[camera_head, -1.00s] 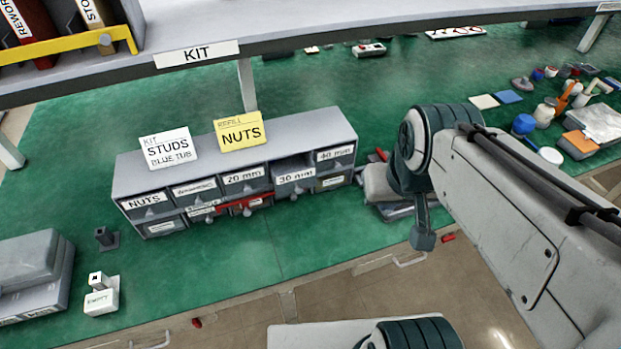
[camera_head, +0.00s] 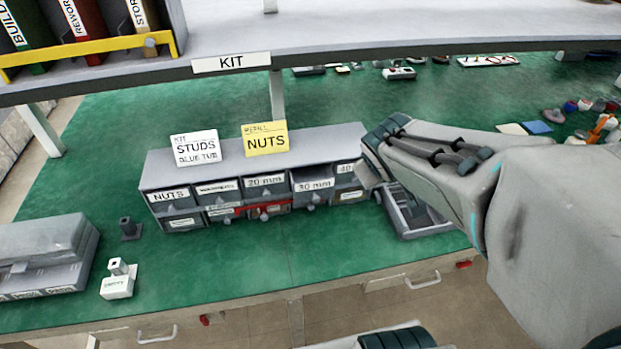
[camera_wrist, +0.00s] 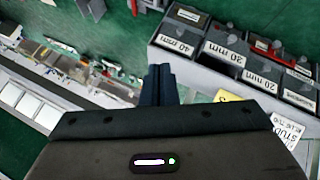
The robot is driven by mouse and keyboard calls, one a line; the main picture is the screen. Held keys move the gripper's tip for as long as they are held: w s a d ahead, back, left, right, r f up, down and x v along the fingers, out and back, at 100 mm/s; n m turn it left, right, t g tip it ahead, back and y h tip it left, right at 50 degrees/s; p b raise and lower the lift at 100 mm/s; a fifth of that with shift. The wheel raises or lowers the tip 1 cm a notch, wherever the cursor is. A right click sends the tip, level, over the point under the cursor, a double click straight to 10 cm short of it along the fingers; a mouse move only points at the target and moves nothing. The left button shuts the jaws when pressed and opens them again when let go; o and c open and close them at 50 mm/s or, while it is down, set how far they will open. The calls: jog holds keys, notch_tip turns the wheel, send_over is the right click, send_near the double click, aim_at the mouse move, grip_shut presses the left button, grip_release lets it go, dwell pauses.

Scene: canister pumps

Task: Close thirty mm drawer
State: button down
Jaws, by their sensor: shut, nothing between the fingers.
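The 30 mm drawer (camera_head: 314,186) is in the upper row of the grey drawer cabinet (camera_head: 335,134). Its front stands out a little from its neighbours, so it is partly open. In the wrist view the 30 mm drawer (camera_wrist: 224,52) lies to the right of my fingers, between the 40 mm and 20 mm drawers. My gripper (camera_wrist: 160,72) is shut and empty, apart from the cabinet in that view. In the head view my wrist is at the cabinet's right end, covering part of the 40 mm drawer (camera_head: 346,168); my fingertips are not clearly seen there.
Cards marked STUDS (camera_head: 195,148) and NUTS (camera_head: 265,139) stand on the cabinet. A grey tray (camera_head: 425,225) lies right of it. The green bench in front is clear. The KIT shelf (camera_head: 380,62) hangs above.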

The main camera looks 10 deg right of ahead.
jog(key=w+f+n+t+y+b, duration=0.1)
jog(key=w+f+n+t+y, duration=0.15)
jog(key=w+f+n, duration=0.35)
jog(key=s+a+f+n+g+y+b, duration=0.1)
jog(key=s+a+f+n+g+y, duration=0.25)
jog(key=a+f+n+y, duration=0.35)
jog(key=w+a+f+h+b, duration=0.1)
jog(key=w+f+b, duration=0.2)
jog(key=w+f, duration=0.5)
jog(key=shift+w+a+f+n, duration=0.3)
jog(key=shift+w+a+f, duration=0.05)
jog(key=shift+w+f, duration=0.1)
